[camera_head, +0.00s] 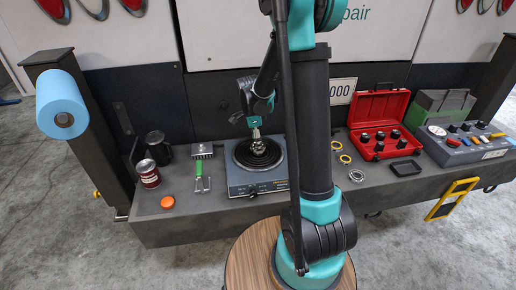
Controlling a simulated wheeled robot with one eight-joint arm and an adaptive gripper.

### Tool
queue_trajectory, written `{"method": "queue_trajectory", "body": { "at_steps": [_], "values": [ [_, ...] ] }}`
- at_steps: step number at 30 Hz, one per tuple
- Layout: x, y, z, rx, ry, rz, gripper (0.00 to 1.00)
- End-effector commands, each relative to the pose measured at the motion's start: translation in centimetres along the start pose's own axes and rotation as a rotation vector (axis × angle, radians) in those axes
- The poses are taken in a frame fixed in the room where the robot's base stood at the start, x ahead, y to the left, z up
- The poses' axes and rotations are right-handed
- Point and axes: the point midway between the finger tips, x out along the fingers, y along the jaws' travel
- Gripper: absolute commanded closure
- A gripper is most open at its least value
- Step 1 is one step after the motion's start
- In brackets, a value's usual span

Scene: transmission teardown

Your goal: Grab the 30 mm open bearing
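My gripper (256,132) points down over the round black plate of the blue-grey hot plate (243,189). A small metallic part (258,148) shows right at the fingertips. It is too small to tell what it is, whether it sits on the plate, or whether the fingers are closed on it. A silver ring that looks like a bearing (356,176) lies flat on the bench to the right of my arm. I cannot read its size, or tell whether it is the 30 mm open bearing.
Yellow rings (345,159) lie behind the silver ring. An open red case (376,101) with black pieces and a grey box with coloured tools (468,150) stand at right. A green-handled tool (199,170), a red can (149,174) and an orange cap (167,202) are at left.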

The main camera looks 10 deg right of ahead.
Motion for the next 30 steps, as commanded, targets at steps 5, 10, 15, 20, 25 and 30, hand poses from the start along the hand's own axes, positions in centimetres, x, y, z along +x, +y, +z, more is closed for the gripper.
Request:
{"method": "queue_trajectory", "body": {
  "at_steps": [5, 10, 15, 20, 25, 30],
  "values": [
    [0.75, 0.04, -0.01, 0.0, 0.0, 0.0, 0.23],
    [0.73, 0.03, -0.01, 0.0, 0.0, 0.0, 0.24],
    [0.71, 0.03, -0.01, 0.0, 0.0, 0.0, 0.46],
    [0.71, 0.03, -0.01, 0.0, 0.0, 0.0, 0.66],
    [0.7, 0.03, -0.01, 0.0, 0.0, 0.0, 0.83],
    [0.69, 0.02, -0.01, 0.0, 0.0, 0.0, 0.83]
  ]
}}
